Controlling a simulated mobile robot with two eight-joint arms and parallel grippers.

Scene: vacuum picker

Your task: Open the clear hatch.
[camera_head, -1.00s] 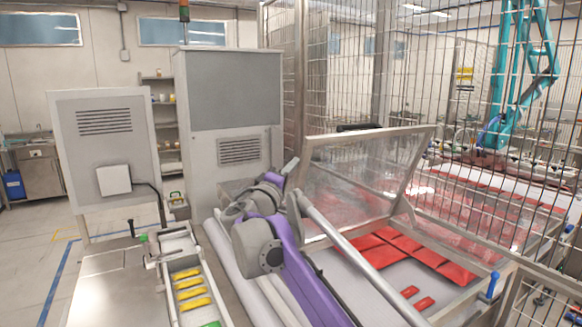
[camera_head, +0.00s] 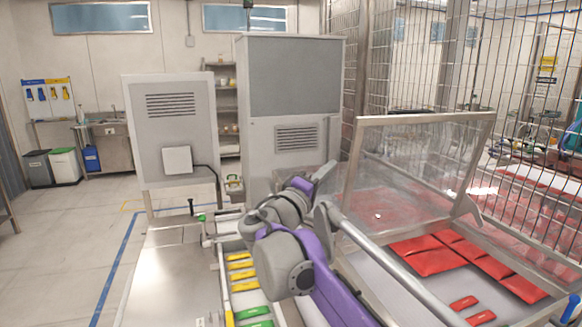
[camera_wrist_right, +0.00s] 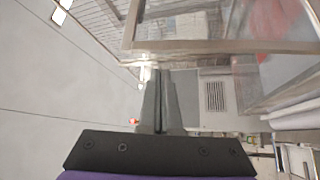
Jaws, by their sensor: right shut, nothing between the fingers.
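The clear hatch (camera_head: 415,165) is a see-through panel in a metal frame. It stands raised and tilted above the bed with red packs. Its frame also shows across the upper right of the right wrist view (camera_wrist_right: 230,47). My right gripper (camera_head: 328,169) is just left of the hatch's left edge, below its top corner, and looks apart from it. In the right wrist view its dark fingers (camera_wrist_right: 158,103) are together with nothing between them, beneath the frame. My left gripper is not in view.
Red packs (camera_head: 428,256) lie on the bed under the hatch. A wire fence (camera_head: 410,60) rises behind it. A grey cabinet (camera_head: 290,85) and a vented panel (camera_head: 160,110) stand at the back. Yellow and green packs (camera_head: 243,275) lie in a tray at the left. The floor further left is clear.

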